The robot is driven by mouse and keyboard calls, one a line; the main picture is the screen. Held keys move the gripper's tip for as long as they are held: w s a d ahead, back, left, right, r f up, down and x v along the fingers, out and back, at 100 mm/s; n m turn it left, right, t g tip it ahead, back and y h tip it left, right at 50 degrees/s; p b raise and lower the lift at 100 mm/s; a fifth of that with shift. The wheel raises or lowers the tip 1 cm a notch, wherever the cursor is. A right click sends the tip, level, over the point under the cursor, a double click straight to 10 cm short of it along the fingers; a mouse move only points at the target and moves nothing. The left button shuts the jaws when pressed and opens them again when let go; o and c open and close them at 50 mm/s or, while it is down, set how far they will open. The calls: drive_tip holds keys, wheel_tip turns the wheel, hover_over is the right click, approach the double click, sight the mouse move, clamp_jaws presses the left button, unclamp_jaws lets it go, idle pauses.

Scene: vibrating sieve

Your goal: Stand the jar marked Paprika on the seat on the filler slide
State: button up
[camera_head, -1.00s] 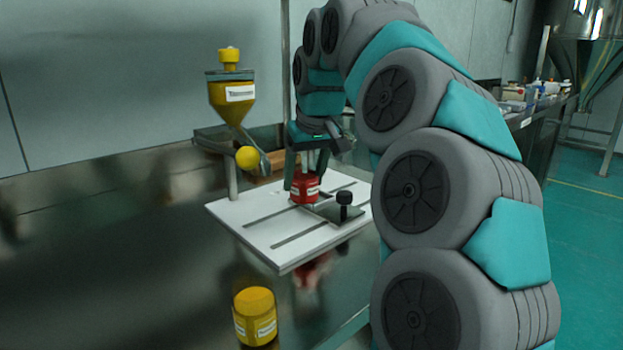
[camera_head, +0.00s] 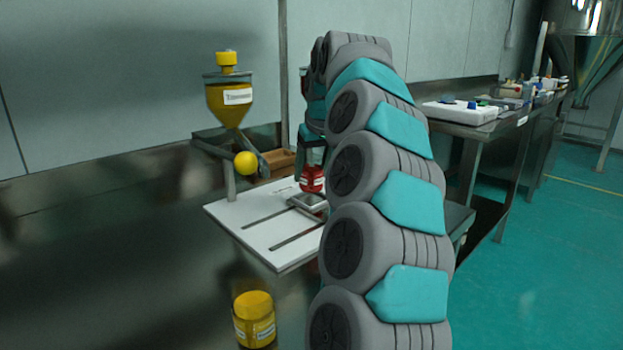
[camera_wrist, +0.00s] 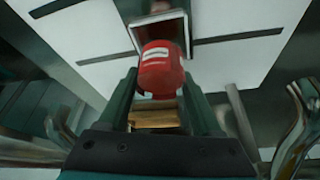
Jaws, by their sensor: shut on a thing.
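A red jar with a white label (camera_head: 311,181) is held in my gripper (camera_head: 312,160), mostly visible left of my arm. In the wrist view the jar (camera_wrist: 161,72) sits between the two fingers (camera_wrist: 162,95); its label is too blurred to read. The seat, a square metal-rimmed frame (camera_head: 307,203), lies on the white slide board (camera_head: 245,222), just in front of and below the jar in the head view. In the wrist view the seat (camera_wrist: 136,38) shows just beyond the jar. The jar looks upright, but I cannot tell its exact height above the board.
A yellow hopper (camera_head: 230,100) with a yellow ball knob (camera_head: 245,163) stands at the board's left back. A yellow jar (camera_head: 254,320) stands in front. A wooden box (camera_head: 280,163) lies behind the board. A side bench with a white tray (camera_head: 460,112) is at right.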

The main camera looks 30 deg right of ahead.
drive_tip(key=shift+f, duration=1.2)
drive_tip(key=shift+f, duration=0.1)
drive_tip(key=shift+f, duration=0.1)
drive_tip(key=o, duration=1.5)
drive_tip(key=v, duration=1.2)
drive_tip(key=shift+r, duration=0.2)
